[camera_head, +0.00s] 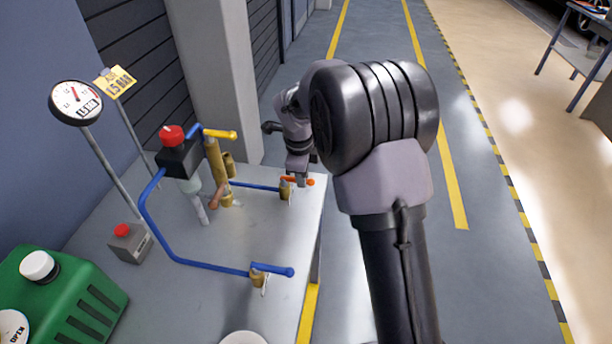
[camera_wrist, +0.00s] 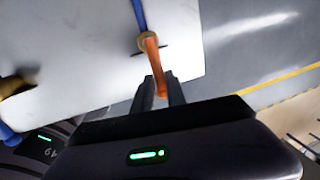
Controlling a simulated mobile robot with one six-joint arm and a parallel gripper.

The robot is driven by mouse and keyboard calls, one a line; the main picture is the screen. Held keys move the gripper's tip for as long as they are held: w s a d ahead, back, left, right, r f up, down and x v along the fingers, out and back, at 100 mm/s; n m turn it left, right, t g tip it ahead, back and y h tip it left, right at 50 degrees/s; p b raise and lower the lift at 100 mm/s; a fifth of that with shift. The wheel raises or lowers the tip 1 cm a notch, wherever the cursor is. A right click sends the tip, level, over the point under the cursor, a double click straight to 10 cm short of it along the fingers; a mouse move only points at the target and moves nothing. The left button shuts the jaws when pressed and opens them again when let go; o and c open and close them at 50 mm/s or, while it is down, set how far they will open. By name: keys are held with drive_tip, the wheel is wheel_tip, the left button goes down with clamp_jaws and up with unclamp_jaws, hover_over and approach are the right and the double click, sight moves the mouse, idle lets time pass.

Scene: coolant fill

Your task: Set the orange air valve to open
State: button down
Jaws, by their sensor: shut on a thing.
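The orange air valve handle (camera_head: 308,182) is at the far right edge of the table, on a brass valve body (camera_head: 286,192) at the end of a blue pipe. In the wrist view the orange handle (camera_wrist: 155,66) runs from the brass body (camera_wrist: 148,40) toward my gripper, roughly in line with the blue pipe (camera_wrist: 138,12). My gripper (camera_wrist: 161,92) is shut on the outer end of the handle, one dark finger on each side. In the head view my gripper (camera_head: 300,180) is small and partly hides the handle.
A blue-handled valve (camera_head: 270,270), a black unit with a red knob (camera_head: 172,136), a yellow handle (camera_head: 219,134), a round gauge (camera_head: 76,98), a small grey box (camera_head: 130,243) and a green canister (camera_head: 65,295) stand around the table (camera_head: 225,290). Open floor lies to the right.

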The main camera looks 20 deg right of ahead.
drive_tip(key=c, duration=1.3)
unclamp_jaws()
drive_tip(key=shift+c, duration=0.2)
drive_tip(key=s+r+p, duration=0.1)
drive_tip(key=r+p, duration=0.2)
drive_tip(key=r, duration=0.5)
drive_tip(key=s+a+r+p, duration=0.1)
drive_tip(key=s+r+p, duration=0.1)
drive_tip(key=r, duration=0.7)
drive_tip(key=shift+a+p, duration=0.25)
drive_tip(key=shift+p, duration=0.35)
